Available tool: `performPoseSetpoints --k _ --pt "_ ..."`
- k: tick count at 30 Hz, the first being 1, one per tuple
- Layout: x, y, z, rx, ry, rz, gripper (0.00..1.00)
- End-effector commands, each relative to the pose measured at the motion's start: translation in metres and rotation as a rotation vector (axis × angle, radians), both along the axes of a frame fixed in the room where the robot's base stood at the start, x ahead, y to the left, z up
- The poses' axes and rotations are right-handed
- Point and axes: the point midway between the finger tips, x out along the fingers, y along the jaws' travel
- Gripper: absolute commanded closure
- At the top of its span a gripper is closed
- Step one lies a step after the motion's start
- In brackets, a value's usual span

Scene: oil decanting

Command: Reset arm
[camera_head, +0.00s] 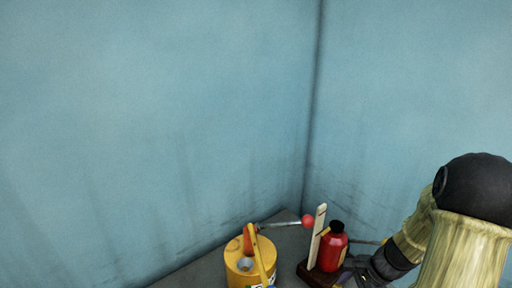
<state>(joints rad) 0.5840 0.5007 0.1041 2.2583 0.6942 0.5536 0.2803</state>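My arm (460,245) comes in from the right and reaches down and left to the bottom edge. My gripper (358,268) is at its end, low in the picture, right of a red bottle (333,252) with a black cap. The gripper's fingers are small and partly cut off, so I cannot tell whether they are open or shut, or whether they touch the bottle. The bottle stands upright beside a pale upright stick (317,236) on a dark base (312,276).
A yellow can (237,272) with an orange-tipped part stands at the bottom centre. A metal rod with a red ball end (308,221) extends between can and stick. They are on a grey surface (190,277) in a corner of blue walls (150,120).

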Motion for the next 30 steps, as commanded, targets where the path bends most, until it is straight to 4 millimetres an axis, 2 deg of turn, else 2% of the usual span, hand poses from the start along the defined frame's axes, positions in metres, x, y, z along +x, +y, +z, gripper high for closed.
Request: performPoseSetpoints --k 1,6,15,20,30 --pt "-0.005 0.014 0.011 -0.056 -0.023 0.123 0.39" --pt "-0.026 0.049 0.039 -0.237 -0.106 0.528 0.39" --pt "-0.058 0.095 0.082 -0.508 -0.292 1.185 0.39" --pt "-0.065 0.103 0.09 -0.562 -0.338 1.327 0.39" --pt "-0.065 0.103 0.09 -0.564 -0.337 1.331 0.39"
